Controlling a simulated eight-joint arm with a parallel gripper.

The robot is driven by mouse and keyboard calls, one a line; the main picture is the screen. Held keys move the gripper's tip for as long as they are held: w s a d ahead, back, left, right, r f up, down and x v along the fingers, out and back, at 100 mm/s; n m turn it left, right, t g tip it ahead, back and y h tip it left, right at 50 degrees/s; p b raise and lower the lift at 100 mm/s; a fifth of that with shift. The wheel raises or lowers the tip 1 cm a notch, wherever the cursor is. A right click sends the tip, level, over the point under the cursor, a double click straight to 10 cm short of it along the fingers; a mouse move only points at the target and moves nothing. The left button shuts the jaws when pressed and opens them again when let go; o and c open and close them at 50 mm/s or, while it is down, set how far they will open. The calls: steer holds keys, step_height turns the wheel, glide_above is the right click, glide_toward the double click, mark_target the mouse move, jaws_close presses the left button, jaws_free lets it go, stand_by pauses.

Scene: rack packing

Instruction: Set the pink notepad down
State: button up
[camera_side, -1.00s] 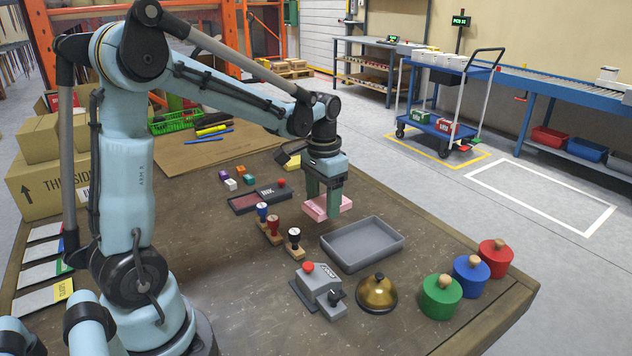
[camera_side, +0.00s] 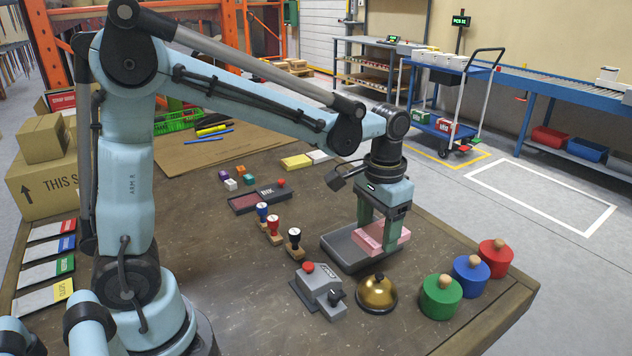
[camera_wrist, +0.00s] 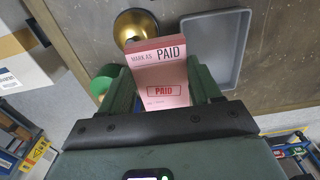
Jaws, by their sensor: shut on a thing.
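The pink notepad (camera_side: 378,236) is held between the fingers of my gripper (camera_side: 379,226). In the side view it appears over the right part of the grey tray (camera_side: 341,264); its exact height above the tray is hard to tell. In the wrist view the notepad (camera_wrist: 160,76) reads "MARK AS PAID" and sits between the green fingers of my gripper (camera_wrist: 162,82). The tray (camera_wrist: 240,45) shows there to the right of the notepad. My gripper is shut on the notepad.
A brass bell (camera_side: 376,293) and a grey device with a red knob (camera_side: 318,288) stand in front of the tray. Green (camera_side: 440,296), blue (camera_side: 471,275) and red (camera_side: 495,258) knobbed cylinders stand to the right. Stamps (camera_side: 294,242) stand left of the tray.

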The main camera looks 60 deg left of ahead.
glide_above(358, 248)
step_height(358, 248, down, 6)
steer(key=shift+r, duration=0.1)
steer(key=shift+f, duration=2.05)
steer(key=shift+f, duration=0.1)
steer(key=o, duration=0.8)
